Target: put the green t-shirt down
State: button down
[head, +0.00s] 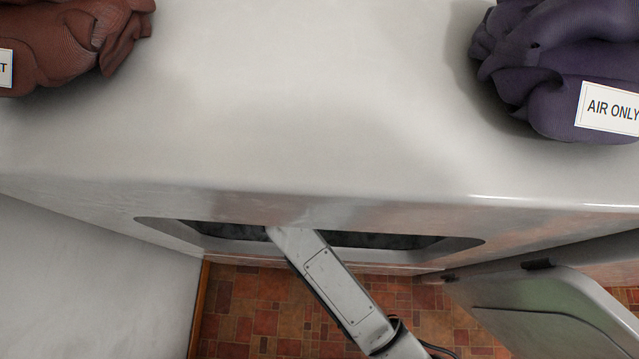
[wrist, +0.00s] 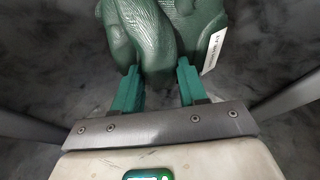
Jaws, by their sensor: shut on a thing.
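The green t-shirt (wrist: 165,30) is a bunched heap at the top of the wrist view, with a white label (wrist: 213,50) on its right side; the label's print is too small to read. My gripper (wrist: 158,72) is shut on the t-shirt, with folds between its two green fingers. Around them are grey, mottled, curved walls. In the head view my arm reaches into the dark front opening (head: 390,240) of a white machine (head: 300,110). My gripper and the t-shirt are hidden inside there.
A brown-red cloth bundle (head: 70,45) and a purple bundle (head: 560,70) labelled "AIR ONLY" (head: 608,107) lie on the machine's top, with bare space between. The open door (head: 550,310) stands to the right. A pale panel (head: 80,280) stands left, above tiled floor (head: 260,310).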

jog(key=shift+f, duration=0.4)
jog(key=shift+f, duration=0.2)
jog(key=c, duration=0.6)
grip_release()
jog(key=v, duration=0.1)
jog(key=p+v, duration=0.1)
jog(key=v, duration=0.3)
jog(key=shift+w+r+p, duration=0.15)
jog(key=shift+w+p, duration=0.2)
jog(key=s, duration=0.3)
jog(key=s+d+p, duration=0.1)
jog(key=s, duration=0.3)
jog(key=s+p, duration=0.1)
jog(key=s, duration=0.3)
jog(key=shift+d+f, duration=0.2)
jog(key=shift+f, duration=0.2)
jog(key=shift+s, duration=0.4)
